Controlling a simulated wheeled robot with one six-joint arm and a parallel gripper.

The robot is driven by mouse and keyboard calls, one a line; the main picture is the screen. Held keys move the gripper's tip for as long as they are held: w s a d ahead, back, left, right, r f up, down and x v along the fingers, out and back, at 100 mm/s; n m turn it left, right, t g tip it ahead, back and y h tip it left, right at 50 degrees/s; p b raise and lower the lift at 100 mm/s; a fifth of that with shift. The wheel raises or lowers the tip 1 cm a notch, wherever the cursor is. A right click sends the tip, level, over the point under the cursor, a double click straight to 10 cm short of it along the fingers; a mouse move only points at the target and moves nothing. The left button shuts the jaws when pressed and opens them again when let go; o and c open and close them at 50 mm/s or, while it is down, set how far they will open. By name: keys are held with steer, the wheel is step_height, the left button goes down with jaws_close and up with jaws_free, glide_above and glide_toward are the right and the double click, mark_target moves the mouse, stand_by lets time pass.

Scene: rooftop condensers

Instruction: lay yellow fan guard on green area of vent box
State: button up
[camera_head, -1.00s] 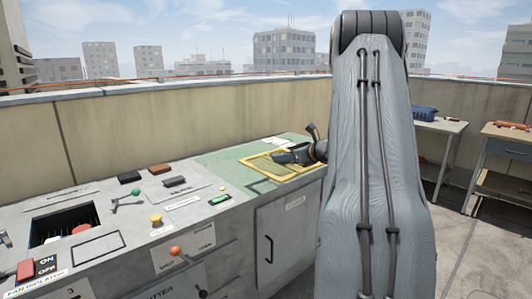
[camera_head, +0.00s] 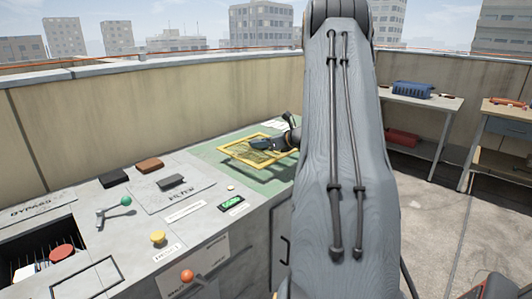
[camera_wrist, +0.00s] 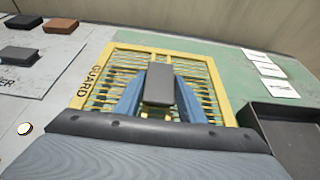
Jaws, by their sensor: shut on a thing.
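The yellow fan guard (camera_head: 233,150), a square frame with a mesh, is over the green area (camera_head: 215,157) on top of the vent box (camera_head: 257,226). My gripper (camera_head: 268,143) is shut on the guard from the right. A darker patch like a shadow shows on the green under the guard, so it seems slightly raised; the exact gap cannot be told. In the wrist view the guard (camera_wrist: 92,71), lettered GUARD, spreads beyond my gripper (camera_wrist: 160,100), with green area (camera_wrist: 233,75) showing to its right. A dark block between the blue fingers hides part of the mesh.
Left of the green area are a black block (camera_head: 113,178), a brown block (camera_head: 149,165), a green-knobbed lever (camera_head: 125,201) and a yellow button (camera_head: 158,237). White papers (camera_wrist: 269,73) lie on the green. A dark tray-like recess (camera_wrist: 290,135) is at right. A wall stands behind.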

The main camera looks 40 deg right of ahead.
mark_target(263, 155)
steer(key=shift+f, duration=2.55)
steer(key=shift+f, duration=0.1)
steer(key=o, duration=1.3)
